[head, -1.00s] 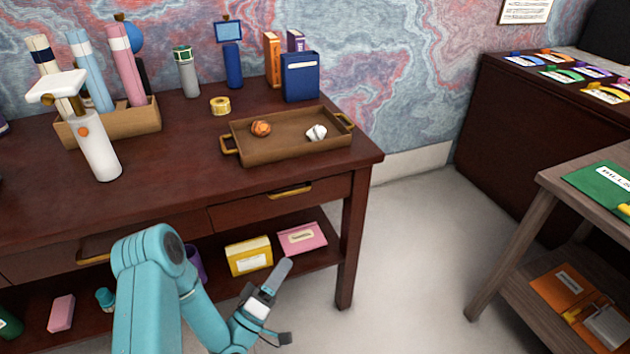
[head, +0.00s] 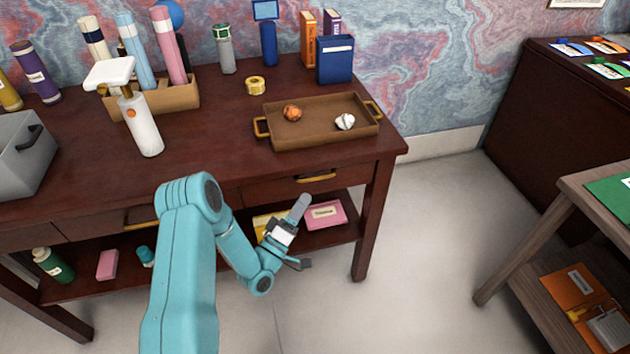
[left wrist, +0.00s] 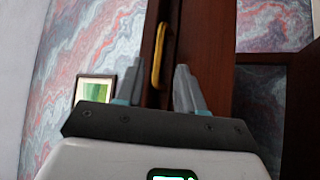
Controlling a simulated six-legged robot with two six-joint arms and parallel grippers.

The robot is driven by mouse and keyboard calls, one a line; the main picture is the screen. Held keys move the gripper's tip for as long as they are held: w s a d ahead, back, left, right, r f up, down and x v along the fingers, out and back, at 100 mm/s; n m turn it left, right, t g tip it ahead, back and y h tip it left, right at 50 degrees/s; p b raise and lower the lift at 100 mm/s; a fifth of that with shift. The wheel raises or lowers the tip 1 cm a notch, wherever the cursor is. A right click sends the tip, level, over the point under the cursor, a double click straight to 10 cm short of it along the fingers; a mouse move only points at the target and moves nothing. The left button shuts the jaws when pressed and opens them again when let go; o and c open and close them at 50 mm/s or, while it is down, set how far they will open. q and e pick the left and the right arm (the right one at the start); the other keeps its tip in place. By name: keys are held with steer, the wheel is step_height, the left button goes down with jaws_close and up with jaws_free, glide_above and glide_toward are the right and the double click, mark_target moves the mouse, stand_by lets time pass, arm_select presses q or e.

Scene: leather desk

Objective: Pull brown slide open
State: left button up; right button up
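The brown desk has a right drawer (head: 270,193) with a brass handle (head: 316,176), which looks shut. A left drawer with a similar handle (head: 141,222) is partly behind my arm. My left gripper (head: 299,234) is open and empty, in front of and below the right drawer. In the left wrist view, the two fingers of my left gripper (left wrist: 158,90) are spread apart, with a yellow handle (left wrist: 158,55) on a dark brown front ahead, between and beyond the fingertips. The fingers do not appear to touch it. My right gripper is out of view.
On the desk stand a brown tray (head: 278,139) with two small objects, a white spray bottle (head: 143,125) and a grey bin (head: 25,165). A lower shelf holds a pink box (head: 325,214). A wooden side table (head: 540,235) stands right; the floor between is clear.

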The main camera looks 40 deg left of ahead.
arm_select(q)
steer(key=x, duration=0.6)
steer(key=shift+w+r, duration=0.15)
steer(key=shift+w, duration=0.05)
jaws_close()
